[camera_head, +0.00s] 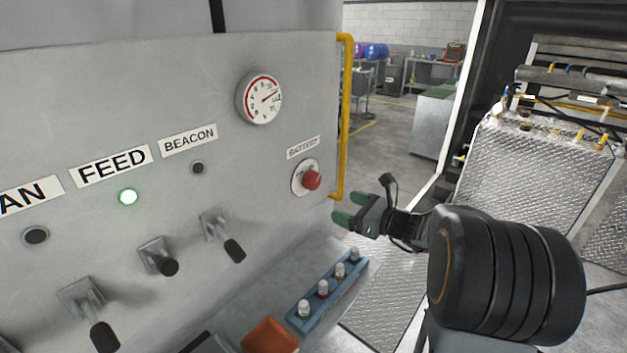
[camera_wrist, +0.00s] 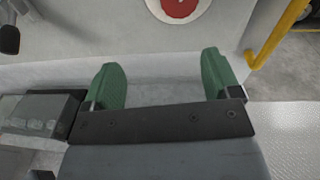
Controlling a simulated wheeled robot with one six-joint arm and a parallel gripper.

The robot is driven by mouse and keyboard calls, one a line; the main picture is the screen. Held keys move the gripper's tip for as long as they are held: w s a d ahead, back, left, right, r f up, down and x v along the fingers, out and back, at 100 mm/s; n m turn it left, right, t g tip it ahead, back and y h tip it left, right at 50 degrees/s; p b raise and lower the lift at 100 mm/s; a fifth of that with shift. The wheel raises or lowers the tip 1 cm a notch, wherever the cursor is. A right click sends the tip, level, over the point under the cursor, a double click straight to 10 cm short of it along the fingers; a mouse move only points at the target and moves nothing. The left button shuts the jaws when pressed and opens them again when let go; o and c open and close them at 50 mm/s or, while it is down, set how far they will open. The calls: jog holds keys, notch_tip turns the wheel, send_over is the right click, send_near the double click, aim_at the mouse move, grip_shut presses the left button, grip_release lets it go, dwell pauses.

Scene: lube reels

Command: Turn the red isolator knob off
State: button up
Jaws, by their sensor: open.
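The red isolator knob (camera_head: 312,180) sits on a round pale plate (camera_head: 299,178) on the grey panel, under a label that reads like "BATTERY". In the wrist view, the red knob (camera_wrist: 179,6) shows at the top edge, cut off by the frame. My gripper (camera_head: 343,208) is open, its two green fingertips pointing toward the panel, below and right of the knob. In the wrist view the fingers (camera_wrist: 160,78) are spread with nothing between them. They are apart from the knob. The knob's exact pointer position is too small to read.
A yellow rail (camera_head: 347,110) runs down the panel's right edge. Toggle levers (camera_head: 223,236) stick out at lower left. A blue rack (camera_head: 329,292) of small bottles and an orange container (camera_head: 270,336) stand on the ledge below. A gauge (camera_head: 260,97) is above.

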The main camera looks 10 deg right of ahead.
aim_at(316, 184)
jog(key=shift+m+t, duration=0.7)
jog(key=shift+m, duration=0.1)
jog(key=p+x, duration=0.1)
jog(key=x, duration=0.3)
jog(key=w+d+p+x, duration=0.1)
jog(key=x, duration=0.4)
jog(key=p+x, duration=0.1)
jog(key=x, duration=0.3)
jog(key=shift+w+d+r, duration=0.15)
jog(key=shift+w+d, duration=0.1)
jog(key=shift+w, duration=0.05)
jog(key=c, duration=0.9)
